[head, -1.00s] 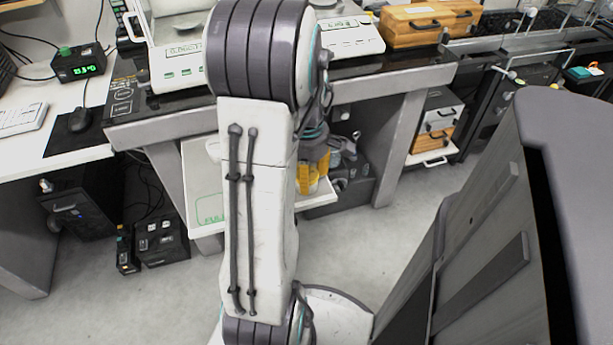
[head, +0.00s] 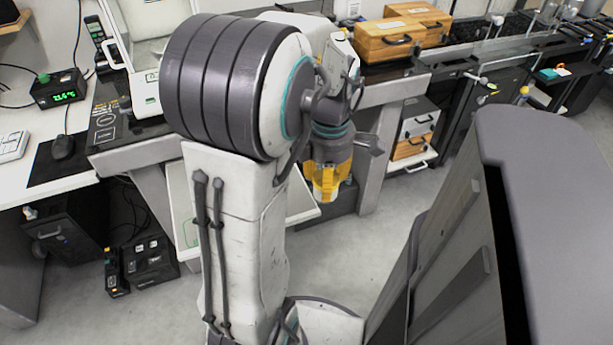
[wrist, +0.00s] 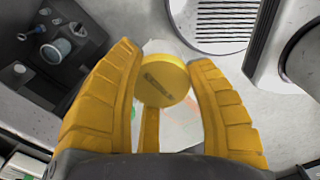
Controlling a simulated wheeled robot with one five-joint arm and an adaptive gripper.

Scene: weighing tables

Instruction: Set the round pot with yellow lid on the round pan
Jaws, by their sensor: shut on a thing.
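My gripper (head: 327,172) has yellow fingers and hangs at the end of my arm, right of the upper arm in the head view. It is shut on the round pot (head: 325,190), which shows pale and partly covered between the fingers. In the wrist view, the pot's yellow lid (wrist: 165,80) faces the camera between both fingers of my gripper (wrist: 164,62). The pot is in the air, in front of the table edge. I cannot make out the round pan; my arm covers much of the tabletop behind it.
A white balance (head: 145,92) stands on the dark tabletop at left, partly behind my arm. A low white pull-out shelf (head: 182,215) sits under the table. Wooden cases (head: 395,42) stand at back right. A black box (head: 150,262) lies on the floor. Open floor lies in front.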

